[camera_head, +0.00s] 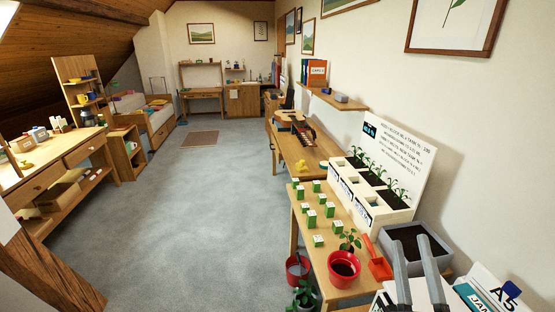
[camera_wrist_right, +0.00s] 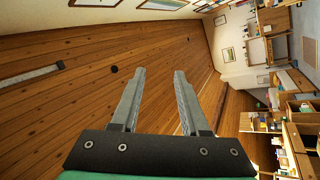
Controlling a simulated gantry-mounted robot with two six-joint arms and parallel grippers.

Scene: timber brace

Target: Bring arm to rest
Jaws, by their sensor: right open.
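My right gripper (camera_head: 408,241) shows at the bottom right of the head view, two grey fingers pointing up, apart and with nothing between them. Its fingertips overlap the grey soil tub in the picture; I cannot tell whether they touch it. The gripper also shows in the right wrist view (camera_wrist_right: 160,74), open and empty, facing the wooden sloped ceiling (camera_wrist_right: 90,85). The room is turned on its side in that view. My left gripper is not in view.
A table (camera_head: 312,258) holds several green-and-white boxes, a red pot (camera_head: 343,270) and a white planter (camera_head: 392,215) with a sign. The grey tub (camera_head: 441,265) is beside them. A timber beam (camera_head: 52,268) slants at lower left. Open carpet (camera_head: 190,220) fills the middle.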

